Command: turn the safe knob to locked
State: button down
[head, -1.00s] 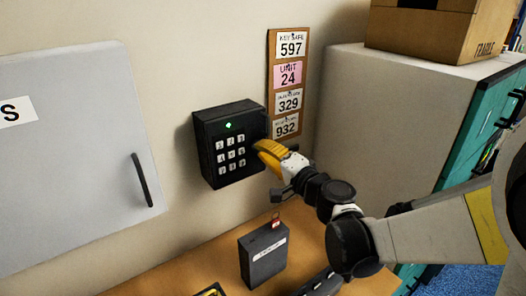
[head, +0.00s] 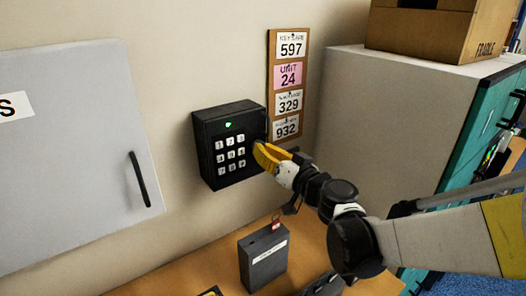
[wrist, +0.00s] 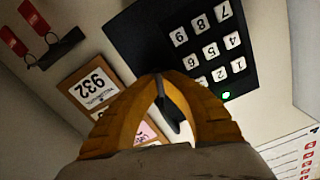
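The safe (head: 213,168) is a black box on the wall with white number keys and a lit green light; it also shows in the wrist view (wrist: 160,43), turned over. My gripper (head: 261,150), with yellow fingers, is at the right side of the safe's front. In the wrist view my gripper's fingertips (wrist: 158,78) close in on a dark, narrow knob (wrist: 168,102), which lies between them. In the head view the fingers hide the knob. Its exact angle is hard to tell.
A number board (head: 270,88) hangs just right of the safe. A grey cabinet (head: 75,150) is on the wall at left. A dark box (head: 262,262) stands on the wooden counter (head: 180,275) below. A tall cabinet (head: 385,120) with a carton (head: 425,30) stands at right.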

jog(key=shift+n, duration=1.9)
jog(key=c, duration=1.8)
grip_release()
jog(key=shift+c, duration=0.2)
jog(key=v, duration=1.2)
